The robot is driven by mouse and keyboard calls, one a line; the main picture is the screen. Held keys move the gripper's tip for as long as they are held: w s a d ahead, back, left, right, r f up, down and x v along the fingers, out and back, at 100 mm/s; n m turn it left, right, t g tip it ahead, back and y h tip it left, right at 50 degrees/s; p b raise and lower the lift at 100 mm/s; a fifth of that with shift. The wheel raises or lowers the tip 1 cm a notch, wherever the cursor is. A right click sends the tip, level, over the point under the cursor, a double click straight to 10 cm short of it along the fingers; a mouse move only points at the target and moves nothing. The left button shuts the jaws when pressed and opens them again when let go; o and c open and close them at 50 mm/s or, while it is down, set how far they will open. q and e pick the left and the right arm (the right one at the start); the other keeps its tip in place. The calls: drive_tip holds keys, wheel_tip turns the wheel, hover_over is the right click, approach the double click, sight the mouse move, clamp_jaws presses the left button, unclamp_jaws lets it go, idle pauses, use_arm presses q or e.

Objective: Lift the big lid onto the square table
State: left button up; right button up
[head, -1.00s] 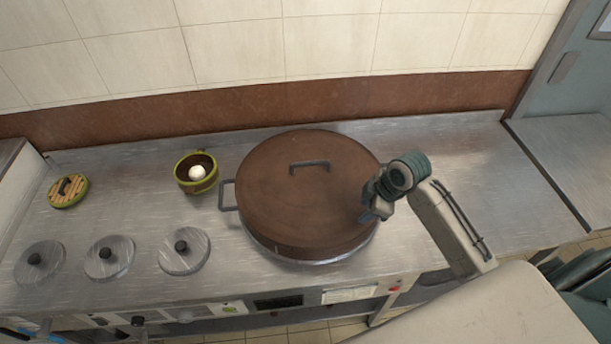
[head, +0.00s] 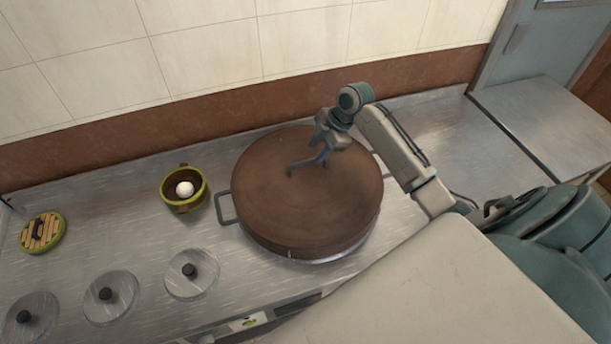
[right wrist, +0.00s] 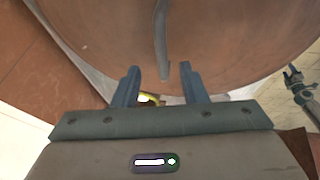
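The big lid (head: 270,207) is a wide brown disc with a dark bar handle (head: 302,165). It lies flat on the large pot on the steel counter. My right gripper (head: 323,150) is above the lid at the handle's right end. In the right wrist view its two fingers (right wrist: 159,70) are apart. The lid's handle (right wrist: 164,45) lines up with the gap between them; I cannot tell whether the fingers reach around it. A small dark pronged shape (right wrist: 298,88) at the right edge there may be my left gripper. The head view does not show it.
A steel-topped table (head: 535,115) stands at the right, beyond the counter's end. Left of the pot are a green-rimmed bowl (head: 184,205) with a white ball, a slatted round lid (head: 43,232) and three small steel lids (head: 191,285). The wall is close behind.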

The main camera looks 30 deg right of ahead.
sight(312, 160)
drive_tip(key=shift+w+a+f+p, duration=0.15)
drive_tip(key=shift+a+f+p, duration=0.15)
drive_tip(key=shift+p, duration=0.1)
drive_tip(key=f+p, duration=0.1)
drive_tip(key=f, duration=0.2)
drive_tip(key=shift+w+a+f+p, duration=0.15)
drive_tip(key=shift+w+p, duration=0.05)
drive_tip(key=shift+p, duration=0.15)
drive_tip(key=shift+w+a+f, duration=0.15)
drive_tip(key=shift+f, duration=0.25)
drive_tip(key=shift+c, duration=0.5)
clamp_jaws()
drive_tip(key=shift+r, duration=0.15)
